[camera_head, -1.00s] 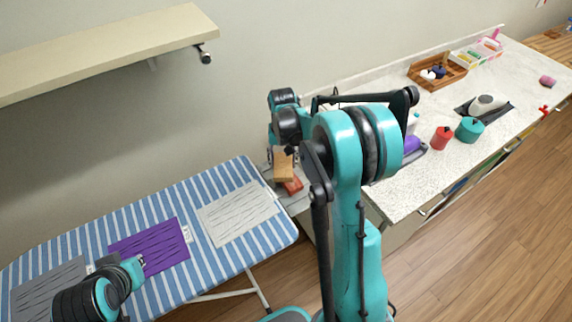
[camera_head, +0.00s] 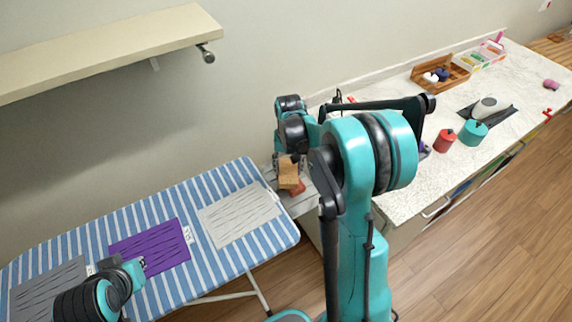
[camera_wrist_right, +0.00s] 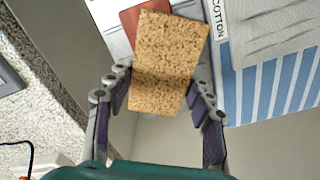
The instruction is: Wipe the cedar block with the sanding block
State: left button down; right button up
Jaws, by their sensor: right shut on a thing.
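The sanding block, a tan, speckled cork-like block (camera_head: 288,173), is held in my right gripper (camera_head: 287,160). The right wrist view shows the two fingers (camera_wrist_right: 160,94) on either side of the sanding block (camera_wrist_right: 172,55). The cedar block is a reddish-brown piece (camera_head: 299,188) on the grey surface at the right end of the ironing board. In the right wrist view the cedar block (camera_wrist_right: 131,20) is partly hidden behind the sanding block; I cannot tell if they touch. My left gripper (camera_head: 139,265) is over the board near the purple cloth, its fingers too small to judge.
The striped ironing board (camera_head: 215,258) carries grey, purple and pale cloths. A speckled counter (camera_head: 405,196) at the right holds a wooden tray (camera_head: 415,83), a red canister (camera_head: 445,141) and a teal one (camera_head: 473,133). A shelf (camera_head: 110,50) juts from the wall at upper left.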

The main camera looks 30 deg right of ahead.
jog(key=shift+s+d+r, duration=0.1)
jog(key=shift+s+d, duration=0.05)
jog(key=shift+s, duration=1.35)
jog(key=shift+s+d+r, duration=0.1)
jog(key=shift+s+d, duration=0.05)
jog(key=shift+s, duration=1.35)
jog(key=shift+r+p, duration=2.3)
jog(key=shift+r, duration=0.65)
jog(key=shift+r, duration=0.1)
notch_tip(320, 180, up, 3)
jog(key=shift+f+p, duration=0.1)
jog(key=shift+p, duration=1)
